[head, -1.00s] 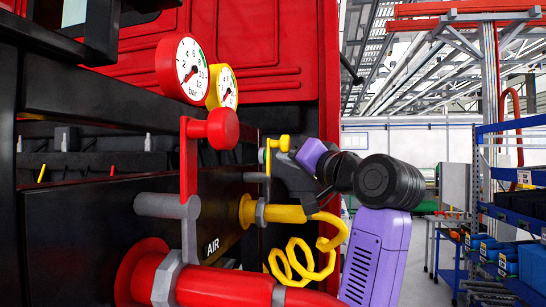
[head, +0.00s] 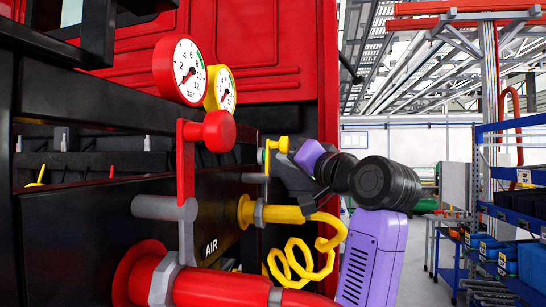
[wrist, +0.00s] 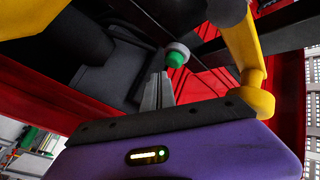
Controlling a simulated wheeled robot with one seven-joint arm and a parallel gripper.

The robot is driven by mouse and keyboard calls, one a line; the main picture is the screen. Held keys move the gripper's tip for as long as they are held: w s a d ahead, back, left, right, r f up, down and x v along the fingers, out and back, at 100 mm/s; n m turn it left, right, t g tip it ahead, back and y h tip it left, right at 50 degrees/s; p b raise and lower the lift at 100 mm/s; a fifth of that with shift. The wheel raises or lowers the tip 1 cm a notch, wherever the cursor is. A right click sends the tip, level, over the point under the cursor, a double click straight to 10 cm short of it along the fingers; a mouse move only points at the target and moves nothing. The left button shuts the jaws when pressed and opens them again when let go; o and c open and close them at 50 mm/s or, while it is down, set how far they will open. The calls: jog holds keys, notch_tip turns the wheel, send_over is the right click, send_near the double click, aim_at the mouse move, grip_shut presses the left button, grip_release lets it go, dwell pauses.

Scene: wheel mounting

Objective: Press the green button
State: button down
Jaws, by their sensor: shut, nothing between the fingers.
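The green button (wrist: 176,56) shows in the wrist view above the middle, a small green knob with a pale grey rim. My gripper (wrist: 166,76) is shut and empty. Its grey fingertips lie just below and left of the button in the wrist view; I cannot tell whether they touch it.
A yellow valve handle (wrist: 243,50) stands close to the right of my fingers in the wrist view. In the head view a coiled yellow hose (head: 297,263), a red valve knob (head: 219,130) and two gauges (head: 181,70) crowd the red cabinet. Blue shelves (head: 512,205) stand at right.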

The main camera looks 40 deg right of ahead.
jog(key=shift+w+a+r+n+y, duration=0.15)
jog(key=shift+w+a+r+y, duration=0.1)
jog(key=shift+a, duration=0.35)
jog(key=shift+w+a+r+n+y, duration=0.15)
jog(key=shift+a+r+y, duration=0.1)
jog(key=shift+a, duration=0.35)
jog(key=shift+s+a, duration=0.3)
jog(key=s+d, duration=0.4)
jog(key=shift+s+f+p, duration=0.3)
jog(key=shift+s+p, duration=0.05)
jog(key=shift+s, duration=0.05)
dwell(1.9)
